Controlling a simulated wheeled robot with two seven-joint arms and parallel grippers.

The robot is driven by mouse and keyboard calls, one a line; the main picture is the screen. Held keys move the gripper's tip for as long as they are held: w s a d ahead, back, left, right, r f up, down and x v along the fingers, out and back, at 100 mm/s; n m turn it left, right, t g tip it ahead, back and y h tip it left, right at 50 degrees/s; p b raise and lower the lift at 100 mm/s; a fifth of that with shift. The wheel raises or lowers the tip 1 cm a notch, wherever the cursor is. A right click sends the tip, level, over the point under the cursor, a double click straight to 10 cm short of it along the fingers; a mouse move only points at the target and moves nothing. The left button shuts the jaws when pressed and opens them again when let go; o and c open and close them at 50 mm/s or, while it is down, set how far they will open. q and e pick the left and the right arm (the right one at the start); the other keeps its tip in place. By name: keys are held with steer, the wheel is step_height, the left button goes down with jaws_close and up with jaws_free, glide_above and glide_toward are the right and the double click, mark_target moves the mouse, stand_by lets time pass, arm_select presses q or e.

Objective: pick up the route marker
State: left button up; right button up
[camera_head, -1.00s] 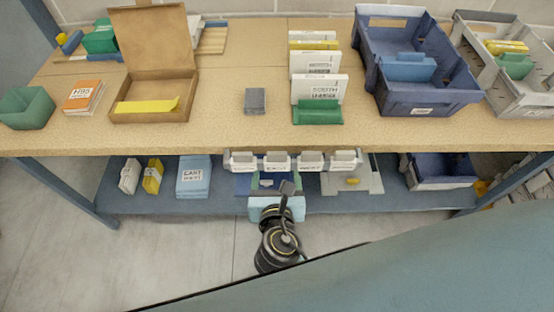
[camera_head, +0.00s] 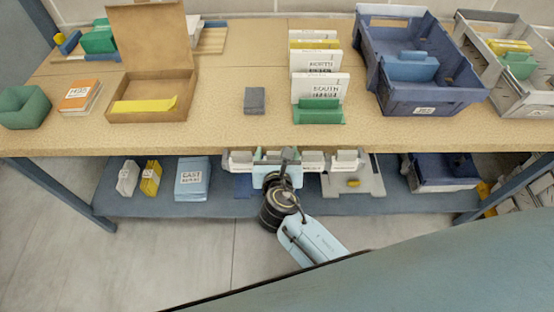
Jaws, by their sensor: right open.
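I cannot tell for sure which item is the route marker. A small dark grey block (camera_head: 255,100) lies alone on the middle of the tabletop, and a flat yellow piece (camera_head: 145,105) lies in an open cardboard box (camera_head: 150,80) to its left. My right gripper (camera_head: 277,166) is open at the front edge of the table, below and a little right of the grey block, apart from it. Its fingers are small and partly hard to make out. My left gripper is not in view.
A row of upright cards (camera_head: 318,88) with a green holder (camera_head: 318,111) stands right of the block. A blue bin (camera_head: 425,96) is farther right, and orange-topped cards (camera_head: 80,97) lie at left. The tabletop around the block is clear.

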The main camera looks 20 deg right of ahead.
steer(key=shift+c, duration=0.3)
steer(key=c, duration=1)
steer(key=shift+r, duration=0.1)
